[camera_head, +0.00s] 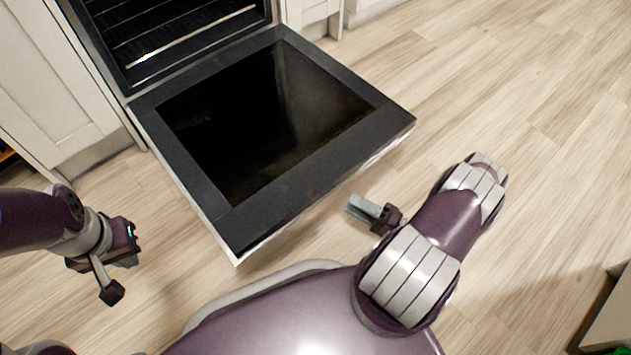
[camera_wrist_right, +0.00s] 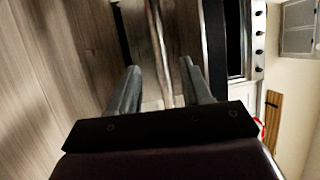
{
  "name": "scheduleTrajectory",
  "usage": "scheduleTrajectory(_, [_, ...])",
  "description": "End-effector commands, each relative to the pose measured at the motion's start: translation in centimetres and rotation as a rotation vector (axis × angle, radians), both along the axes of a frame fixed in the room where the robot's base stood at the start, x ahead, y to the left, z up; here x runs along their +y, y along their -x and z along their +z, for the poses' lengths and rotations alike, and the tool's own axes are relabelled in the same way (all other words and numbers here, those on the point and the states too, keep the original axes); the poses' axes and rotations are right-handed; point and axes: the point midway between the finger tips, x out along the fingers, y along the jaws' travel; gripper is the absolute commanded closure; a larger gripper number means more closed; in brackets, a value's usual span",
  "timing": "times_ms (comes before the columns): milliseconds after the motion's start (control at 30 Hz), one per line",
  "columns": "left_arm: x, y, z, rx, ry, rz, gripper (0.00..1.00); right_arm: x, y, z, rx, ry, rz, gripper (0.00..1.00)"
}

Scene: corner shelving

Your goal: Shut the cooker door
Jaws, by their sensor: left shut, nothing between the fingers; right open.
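The cooker door (camera_head: 330,165) is fully lowered, lying roughly flat out from the cooker (camera_head: 160,35), with its dark glass panel facing up. The cooker's inside with racks is exposed at the upper left. My left gripper (camera_head: 128,256) is left of the door, apart from it, shut and empty. My right gripper (camera_head: 358,207) is just off the door's front right edge, low near the floor side. In the right wrist view its two fingers (camera_wrist_right: 158,88) are open, with a long metal bar, seemingly the door handle (camera_wrist_right: 157,45), running between and beyond them. I cannot tell whether they touch it.
White cabinets (camera_head: 50,80) flank the cooker. The wooden floor (camera_head: 530,110) is clear to the right of the door. A box-like object (camera_head: 610,320) stands at the lower right edge. My own base fills the bottom middle.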

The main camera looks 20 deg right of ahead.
Motion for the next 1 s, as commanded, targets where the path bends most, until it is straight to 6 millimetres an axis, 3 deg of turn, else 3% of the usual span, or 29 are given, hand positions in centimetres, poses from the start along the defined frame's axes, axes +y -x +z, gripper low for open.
scheduleTrajectory(200, [0.0,0.0,-2.4,0.001,0.0,0.0,1.0,3.5,-4.4,0.3,0.001,0.005,0.007,0.52])
scheduleTrajectory(400, [0.0,0.0,-3.8,0.001,0.0,0.0,1.0,5.7,-7.2,1.0,0.002,0.006,0.004,0.52])
scheduleTrajectory(600, [0.0,0.0,-4.3,0.0,0.0,0.0,1.0,6.6,-8.5,1.5,0.001,0.007,0.001,0.52])
scheduleTrajectory(867, [0.0,0.0,-4.2,0.0,0.0,0.0,1.0,6.6,-8.6,1.7,0.002,0.008,-0.001,0.52])
scheduleTrajectory(1000, [0.0,0.0,-4.2,0.0,0.0,0.0,1.0,6.6,-8.6,1.6,0.002,0.008,0.0,0.94])
